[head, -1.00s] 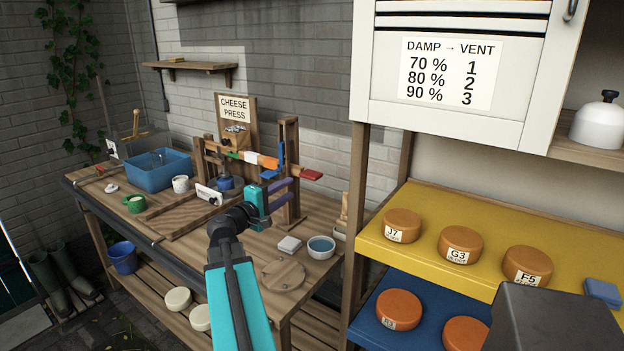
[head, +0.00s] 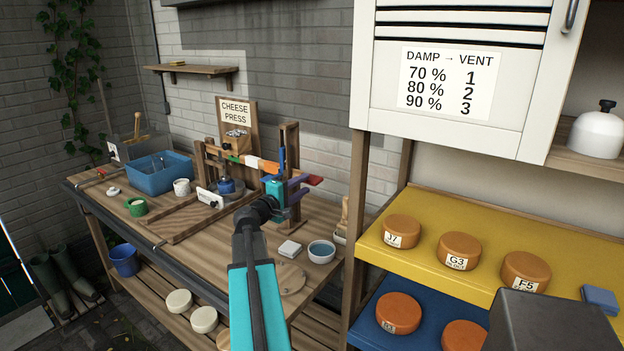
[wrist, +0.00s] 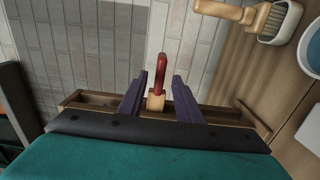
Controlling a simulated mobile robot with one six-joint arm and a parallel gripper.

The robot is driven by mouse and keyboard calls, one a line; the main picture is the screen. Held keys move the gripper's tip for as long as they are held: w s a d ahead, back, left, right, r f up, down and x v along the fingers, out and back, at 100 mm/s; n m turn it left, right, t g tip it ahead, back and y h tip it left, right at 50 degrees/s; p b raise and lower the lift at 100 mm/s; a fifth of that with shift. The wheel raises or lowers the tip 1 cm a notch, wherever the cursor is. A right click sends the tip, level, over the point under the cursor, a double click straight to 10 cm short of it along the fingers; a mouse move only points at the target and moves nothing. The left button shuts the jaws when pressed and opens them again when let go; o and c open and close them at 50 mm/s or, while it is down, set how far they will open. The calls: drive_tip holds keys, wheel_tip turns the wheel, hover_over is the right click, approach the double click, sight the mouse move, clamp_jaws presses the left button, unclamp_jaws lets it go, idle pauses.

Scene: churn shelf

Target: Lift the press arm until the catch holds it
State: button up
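The press arm (head: 268,166) is a banded bar of green, white and orange, ending in a red handle (head: 316,180). It slopes down to the right, with the red end lowest. It passes the wooden post (head: 291,140), where an upright blue piece (head: 282,157), perhaps the catch, stands. My gripper (head: 302,187), teal with purple fingers, is just below and beside the red end. In the wrist view my gripper (wrist: 160,78) is open, and the red handle (wrist: 160,72) shows between its fingers with gaps on both sides. I see no contact.
The bench (head: 235,255) holds a blue basin (head: 160,172), a white label plate (head: 209,198), a white block (head: 290,249) and a bowl (head: 321,250). A brush (wrist: 235,12) lies right in the wrist view. Shelves with cheeses (head: 459,250) stand to the right.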

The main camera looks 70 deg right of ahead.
sight(307, 182)
drive_tip(key=shift+p+x, duration=0.5)
drive_tip(key=shift+x, duration=2.35)
drive_tip(key=shift+c, duration=0.2)
clamp_jaws()
